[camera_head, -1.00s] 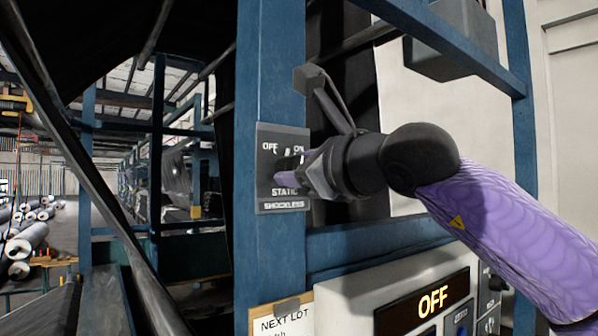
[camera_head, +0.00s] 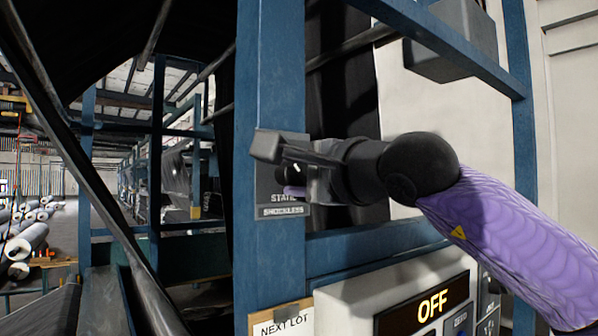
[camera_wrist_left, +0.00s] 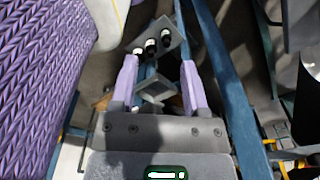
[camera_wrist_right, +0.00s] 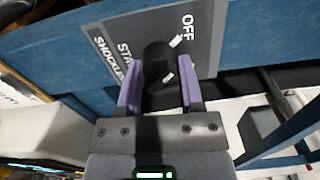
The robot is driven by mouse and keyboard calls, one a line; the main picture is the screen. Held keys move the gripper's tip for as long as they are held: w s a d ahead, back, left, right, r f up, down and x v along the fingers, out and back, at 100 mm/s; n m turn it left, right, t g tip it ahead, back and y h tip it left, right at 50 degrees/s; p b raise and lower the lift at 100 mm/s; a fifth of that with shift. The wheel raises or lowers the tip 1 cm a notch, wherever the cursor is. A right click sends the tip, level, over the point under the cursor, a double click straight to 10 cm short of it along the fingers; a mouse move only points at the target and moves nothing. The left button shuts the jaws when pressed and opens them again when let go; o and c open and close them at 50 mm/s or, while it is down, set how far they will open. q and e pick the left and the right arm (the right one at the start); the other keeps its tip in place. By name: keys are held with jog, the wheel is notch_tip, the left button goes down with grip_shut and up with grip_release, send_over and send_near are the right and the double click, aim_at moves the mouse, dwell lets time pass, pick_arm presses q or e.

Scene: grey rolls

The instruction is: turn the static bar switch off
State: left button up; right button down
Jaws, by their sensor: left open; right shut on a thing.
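The static switch plate (camera_head: 283,211) is a dark grey panel on a blue upright, partly hidden behind my right gripper (camera_head: 292,180). In the right wrist view, the round black knob (camera_wrist_right: 157,62) sits between the purple fingers of the right gripper (camera_wrist_right: 159,88), which is shut on it. White marks show at the knob; one lies close to the word OFF on the plate (camera_wrist_right: 205,45). The "ON" lettering is hidden. My left gripper (camera_wrist_left: 159,88) shows only in its own wrist view, open, with nothing gripped between its purple fingers.
A control box (camera_head: 362,302) with a lit "OFF" display (camera_head: 432,302) stands below right of the switch. A "next lot" card (camera_head: 281,322) hangs beside it. Blue beams (camera_head: 450,40) cross above my right arm. Grey rolls (camera_head: 27,240) lie far left.

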jog(key=shift+f+n, duration=0.1)
jog(key=shift+n, duration=0.4)
jog(key=shift+c, duration=1.2)
grip_release()
jog(key=shift+s+d, duration=0.1)
jog(key=shift+s, duration=0.05)
jog(key=b+v, duration=0.4)
jog(key=v, duration=0.5)
jog(key=shift+s+d+b, duration=0.15)
jog(key=shift+s+b, duration=0.05)
jog(key=shift+b, duration=0.15)
